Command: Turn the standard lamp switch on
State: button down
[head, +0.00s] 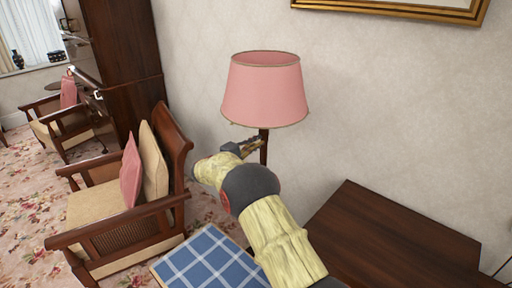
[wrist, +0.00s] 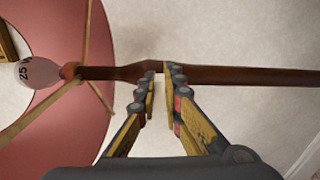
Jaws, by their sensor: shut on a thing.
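The standard lamp has a pink shade (head: 265,90) and a dark wooden stem (head: 264,152), and stands by the wall in the head view. In the wrist view its stem (wrist: 240,76) runs sideways, with the bulb (wrist: 38,72) under the shade (wrist: 60,30) at left. The bulb looks unlit. My gripper (head: 256,143) is at the stem just below the shade. In the wrist view my gripper (wrist: 163,76) has its fingertips close together at a thickened part of the stem, shut on the lamp there. The switch itself cannot be made out; the fingertips cover that spot.
A dark wooden table (head: 395,245) stands at lower right. A blue checked surface (head: 205,262) lies below my arm. A wooden armchair (head: 95,208) with cushions is at left, before a tall cabinet (head: 125,60). A picture frame (head: 390,8) hangs above.

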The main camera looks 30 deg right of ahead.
jog(key=shift+f+m+b, duration=0.1)
jog(key=shift+m+b, duration=0.2)
jog(key=shift+m, duration=0.2)
jog(key=c, duration=1.9)
grip_release()
jog(key=v, duration=1.2)
